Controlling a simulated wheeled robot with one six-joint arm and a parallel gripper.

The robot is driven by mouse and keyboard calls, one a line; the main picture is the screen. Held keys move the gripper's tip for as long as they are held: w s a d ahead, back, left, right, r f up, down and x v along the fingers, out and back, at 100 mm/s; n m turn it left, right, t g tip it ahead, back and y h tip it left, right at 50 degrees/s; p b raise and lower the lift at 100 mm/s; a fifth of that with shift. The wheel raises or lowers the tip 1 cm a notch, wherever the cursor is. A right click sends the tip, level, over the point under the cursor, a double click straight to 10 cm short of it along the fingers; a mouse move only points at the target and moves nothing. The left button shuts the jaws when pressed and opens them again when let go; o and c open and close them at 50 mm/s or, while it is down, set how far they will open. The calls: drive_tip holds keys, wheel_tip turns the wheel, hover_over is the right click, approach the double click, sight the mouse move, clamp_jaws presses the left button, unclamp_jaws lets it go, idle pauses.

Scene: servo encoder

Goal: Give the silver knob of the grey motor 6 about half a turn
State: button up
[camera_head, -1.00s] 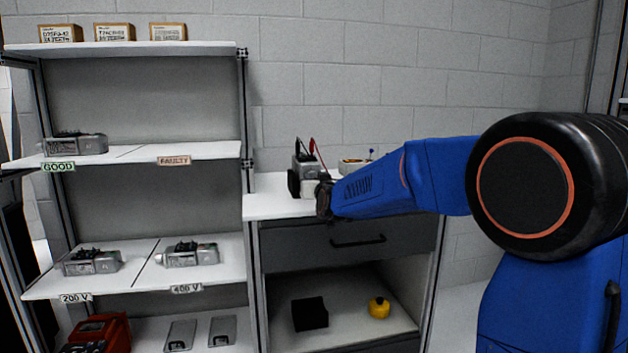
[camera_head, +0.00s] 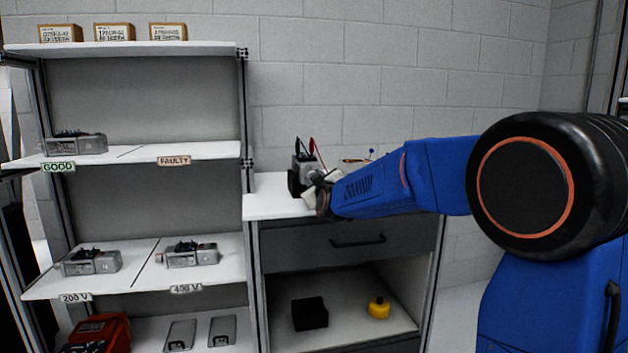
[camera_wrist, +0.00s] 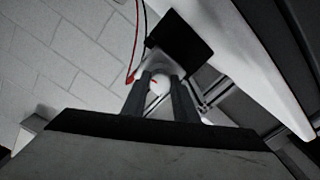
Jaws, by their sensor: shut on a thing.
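The grey motor (camera_head: 304,164) stands on the white worktop, with a black part low at its front and a red and a black lead at its top. My gripper (camera_head: 313,191) is at its front right side, and it hides part of the motor. In the wrist view my gripper (camera_wrist: 160,78) has its two dark fingers shut on the pale silver knob (camera_wrist: 160,86). A small red mark shows on the knob's face. A dark square block (camera_wrist: 180,45) shows just beyond the fingers.
The worktop (camera_head: 270,204) sits over a grey drawer (camera_head: 290,244). An open bay below holds a black box (camera_head: 310,313) and a yellow object (camera_head: 379,307). The shelf rack at left holds several grey motors, including one in the 400 V place (camera_head: 192,255).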

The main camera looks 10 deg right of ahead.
drive_tip(key=n, duration=1.2)
drive_tip(key=shift+n, duration=0.3)
idle(0.4)
drive_tip(key=o, duration=1.1)
drive_tip(key=shift+c, duration=0.2)
drive_tip(key=s, duration=1.7)
drive_tip(key=shift+s, duration=0.2)
